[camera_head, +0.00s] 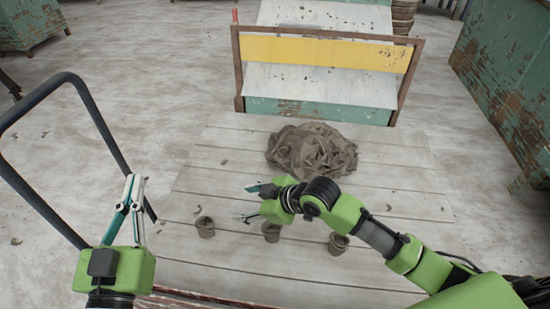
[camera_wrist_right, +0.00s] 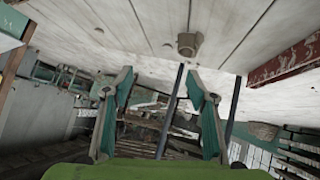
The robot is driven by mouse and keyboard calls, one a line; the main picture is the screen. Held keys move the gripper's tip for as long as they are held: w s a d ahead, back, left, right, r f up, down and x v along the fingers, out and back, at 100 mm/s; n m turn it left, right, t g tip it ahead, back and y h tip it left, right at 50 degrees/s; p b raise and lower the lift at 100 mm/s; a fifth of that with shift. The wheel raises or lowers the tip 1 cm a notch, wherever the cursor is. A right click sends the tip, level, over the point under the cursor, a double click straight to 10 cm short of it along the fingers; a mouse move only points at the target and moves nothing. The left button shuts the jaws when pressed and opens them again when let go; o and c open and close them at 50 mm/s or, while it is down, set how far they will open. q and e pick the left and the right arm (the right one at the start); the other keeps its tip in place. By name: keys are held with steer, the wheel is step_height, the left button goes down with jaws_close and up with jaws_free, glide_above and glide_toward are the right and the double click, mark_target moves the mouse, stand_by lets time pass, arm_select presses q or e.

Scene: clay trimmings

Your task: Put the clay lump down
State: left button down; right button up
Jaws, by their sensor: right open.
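My right gripper (camera_head: 249,203) is open over the plank table (camera_head: 200,183), with its fingers pointing left. In the right wrist view it also shows (camera_wrist_right: 163,85) with its fingers apart and no lump between them. Small dark clay bits lie scattered on the planks, one at the back left (camera_head: 224,162), one at the left (camera_head: 198,209) and one at the right (camera_head: 388,208). I cannot tell which, if any, is the clay lump. My left gripper (camera_head: 134,181) is raised at the left, pointing away from me; its finger gap is unclear, and I see nothing held.
A crumpled brown cloth heap (camera_head: 312,150) lies behind my right gripper. Small pots stand along the front: left (camera_head: 205,227), middle (camera_head: 271,232) and right (camera_head: 339,243). A dark tubular frame (camera_head: 100,125) rises at the left. A yellow-railed bench (camera_head: 320,52) stands behind. The table's left back is mostly clear.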

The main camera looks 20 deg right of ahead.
steer(key=s+a+r+m+t+y, duration=0.2)
steer(key=a+r+t, duration=0.15)
steer(key=r, duration=0.35)
steer(key=s+d+r+m+t+h, duration=0.1)
steer(key=s+d+r+m+t, duration=0.2)
steer(key=r, duration=0.5)
steer(key=s+d+r+m+t+h, duration=0.2)
steer(key=d+r+t, duration=0.3)
steer(key=r, duration=0.3)
steer(key=shift+s+d+r+m+t+h, duration=0.2)
steer(key=shift+s+m+t+h, duration=0.15)
steer(key=shift+s+m, duration=0.45)
steer(key=shift+w+a+f, duration=0.1)
steer(key=shift+w, duration=0.05)
